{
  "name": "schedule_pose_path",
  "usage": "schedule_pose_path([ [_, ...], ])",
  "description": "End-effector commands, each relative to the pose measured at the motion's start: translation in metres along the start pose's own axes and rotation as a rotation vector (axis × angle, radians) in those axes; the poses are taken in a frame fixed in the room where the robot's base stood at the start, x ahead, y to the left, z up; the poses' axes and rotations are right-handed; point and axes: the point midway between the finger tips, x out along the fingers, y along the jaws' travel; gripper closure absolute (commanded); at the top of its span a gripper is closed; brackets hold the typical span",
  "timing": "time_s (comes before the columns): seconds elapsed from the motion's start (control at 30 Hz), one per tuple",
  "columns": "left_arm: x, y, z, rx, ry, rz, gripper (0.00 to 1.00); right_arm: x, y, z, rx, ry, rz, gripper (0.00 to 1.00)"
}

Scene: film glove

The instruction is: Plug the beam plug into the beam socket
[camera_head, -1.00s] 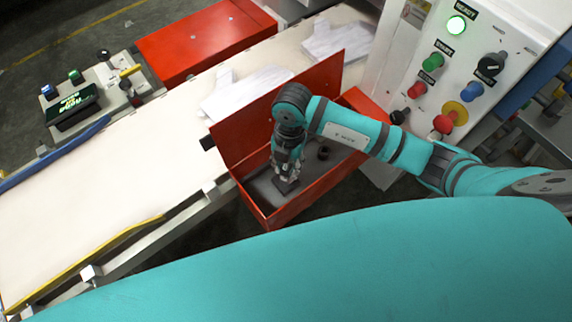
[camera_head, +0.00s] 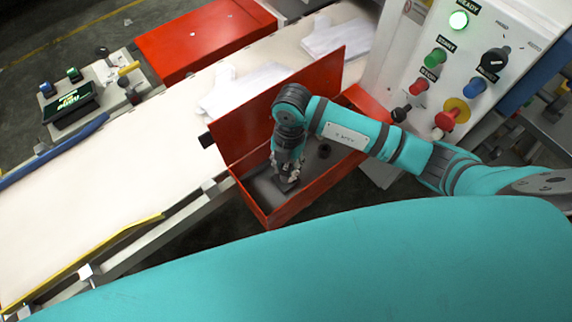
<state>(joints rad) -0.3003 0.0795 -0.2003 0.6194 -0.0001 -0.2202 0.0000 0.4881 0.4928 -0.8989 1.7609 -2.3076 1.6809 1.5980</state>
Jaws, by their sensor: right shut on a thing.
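My right gripper (camera_head: 287,176) points down into the open red box (camera_head: 308,198) beside the white belt. It is shut on a small dark piece (camera_head: 286,186) low in the box, which I take to be the beam plug; the fingers and wrist hide much of it. A dark round fitting (camera_head: 323,150) sits inside the box, to the right of the gripper and apart from it. It may be the beam socket, but it is too small to tell. My left gripper is not in view.
White gloves (camera_head: 245,90) lie on the belt. A control panel (camera_head: 470,65) with a lit green lamp stands at right.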

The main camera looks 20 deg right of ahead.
Motion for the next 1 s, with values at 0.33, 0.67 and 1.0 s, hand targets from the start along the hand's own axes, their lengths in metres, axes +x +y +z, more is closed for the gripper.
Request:
schedule_pose_path([
  [0.33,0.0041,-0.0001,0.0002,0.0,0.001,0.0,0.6,0.0059,-0.0002,0.0009,0.0,0.0,0.0,0.97],
  [0.67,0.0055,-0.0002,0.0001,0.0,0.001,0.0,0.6,0.0081,-0.0001,0.0013,0.0,0.0,0.0,0.59],
  [1.0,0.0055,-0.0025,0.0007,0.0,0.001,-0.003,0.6,0.0077,0.0,0.0013,0.0,0.0,0.0,0.48],
])
